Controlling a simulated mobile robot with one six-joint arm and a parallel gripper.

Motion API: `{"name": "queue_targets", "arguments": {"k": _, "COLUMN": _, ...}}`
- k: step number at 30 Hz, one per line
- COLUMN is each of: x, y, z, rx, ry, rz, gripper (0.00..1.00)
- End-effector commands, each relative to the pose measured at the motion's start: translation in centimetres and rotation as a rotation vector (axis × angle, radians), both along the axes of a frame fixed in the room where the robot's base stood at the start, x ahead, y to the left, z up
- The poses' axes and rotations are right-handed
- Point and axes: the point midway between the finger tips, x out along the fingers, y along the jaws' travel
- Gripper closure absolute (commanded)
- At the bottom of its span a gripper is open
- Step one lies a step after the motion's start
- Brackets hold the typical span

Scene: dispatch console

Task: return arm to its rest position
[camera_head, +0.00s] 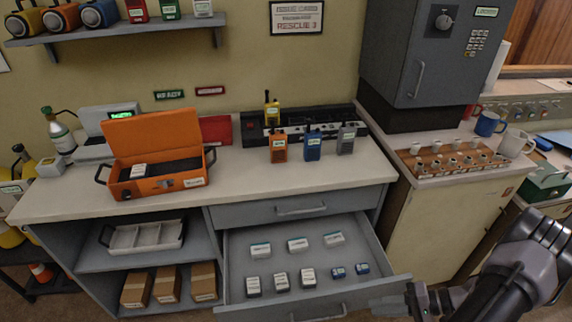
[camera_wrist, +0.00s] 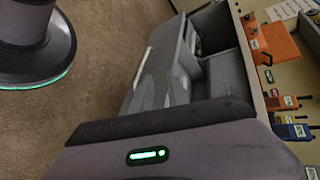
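My arm comes in from the lower right of the head view, and my gripper (camera_head: 418,300) is low beside the right front corner of the open drawer (camera_head: 290,232). I cannot tell whether it touches the drawer. No object shows in the gripper, and its finger gap cannot be made out. In the wrist view, the dark gripper body with a green light (camera_wrist: 150,155) fills the bottom, and the cabinet lies beyond it, turned sideways.
The drawer holds several small labelled boxes and batteries. An orange case (camera_head: 156,160) and several radios, including a blue one (camera_head: 313,148), stand on the counter (camera_head: 250,178). A tube rack (camera_head: 458,160) and mugs stand on the right counter. Brown floor (camera_wrist: 80,110) is clear beside the cabinet.

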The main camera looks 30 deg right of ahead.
Motion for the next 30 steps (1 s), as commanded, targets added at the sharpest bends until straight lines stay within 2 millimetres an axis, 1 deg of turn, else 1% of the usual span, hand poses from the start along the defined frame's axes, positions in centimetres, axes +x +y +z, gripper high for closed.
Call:
{"name": "queue_targets", "arguments": {"k": 1, "x": 2.5, "y": 0.3, "z": 4.1, "rx": -0.072, "ry": 0.068, "rz": 0.096, "gripper": 0.80}}
{"name": "queue_targets", "arguments": {"k": 2, "x": 3.9, "y": 0.9, "z": 6.5, "rx": -0.118, "ry": 0.113, "rz": 0.144, "gripper": 0.80}}
{"name": "queue_targets", "arguments": {"k": 3, "x": 5.7, "y": 2.0, "z": 9.6, "rx": -0.185, "ry": 0.167, "rz": 0.202, "gripper": 0.80}}
{"name": "queue_targets", "arguments": {"k": 5, "x": 8.0, "y": 4.5, "z": 14.2, "rx": -0.299, "ry": 0.232, "rz": 0.272, "gripper": 0.80}}
{"name": "queue_targets", "arguments": {"k": 6, "x": 9.3, "y": 6.6, "z": 17.2, "rx": -0.380, "ry": 0.262, "rz": 0.306, "gripper": 0.80}}
{"name": "queue_targets", "arguments": {"k": 8, "x": 10.5, "y": 10.2, "z": 21.3, "rx": -0.506, "ry": 0.285, "rz": 0.342, "gripper": 0.80}}
{"name": "queue_targets", "arguments": {"k": 9, "x": 10.8, "y": 12.7, "z": 23.9, "rx": -0.588, "ry": 0.284, "rz": 0.355, "gripper": 0.80}}
{"name": "queue_targets", "arguments": {"k": 10, "x": 10.8, "y": 14.7, "z": 25.6, "rx": -0.648, "ry": 0.276, "rz": 0.358, "gripper": 0.80}}
{"name": "queue_targets", "arguments": {"k": 11, "x": 10.6, "y": 16.7, "z": 27.3, "rx": -0.705, "ry": 0.259, "rz": 0.358, "gripper": 0.80}}
{"name": "queue_targets", "arguments": {"k": 12, "x": 10.1, "y": 19.2, "z": 29.2, "rx": -0.775, "ry": 0.227, "rz": 0.350, "gripper": 0.80}}
{"name": "queue_targets", "arguments": {"k": 13, "x": 9.5, "y": 21.0, "z": 30.5, "rx": -0.821, "ry": 0.197, "rz": 0.341, "gripper": 0.80}}
{"name": "queue_targets", "arguments": {"k": 15, "x": 7.8, "y": 24.5, "z": 32.8, "rx": -0.900, "ry": 0.113, "rz": 0.310, "gripper": 0.80}}
{"name": "queue_targets", "arguments": {"k": 18, "x": 5.5, "y": 27.7, "z": 34.6, "rx": -0.951, "ry": -0.005, "rz": 0.263, "gripper": 0.80}}
{"name": "queue_targets", "arguments": {"k": 19, "x": 4.9, "y": 28.4, "z": 35.0, "rx": -0.955, "ry": -0.032, "rz": 0.251, "gripper": 0.80}}
{"name": "queue_targets", "arguments": {"k": 21, "x": 4.0, "y": 29.3, "z": 35.4, "rx": -0.958, "ry": -0.080, "rz": 0.230, "gripper": 0.80}}
{"name": "queue_targets", "arguments": {"k": 23, "x": 3.6, "y": 29.7, "z": 35.7, "rx": -0.958, "ry": -0.105, "rz": 0.218, "gripper": 0.80}}
{"name": "queue_targets", "arguments": {"k": 30, "x": 3.5, "y": 29.9, "z": 35.7, "rx": -0.956, "ry": -0.110, "rz": 0.211, "gripper": 0.80}}
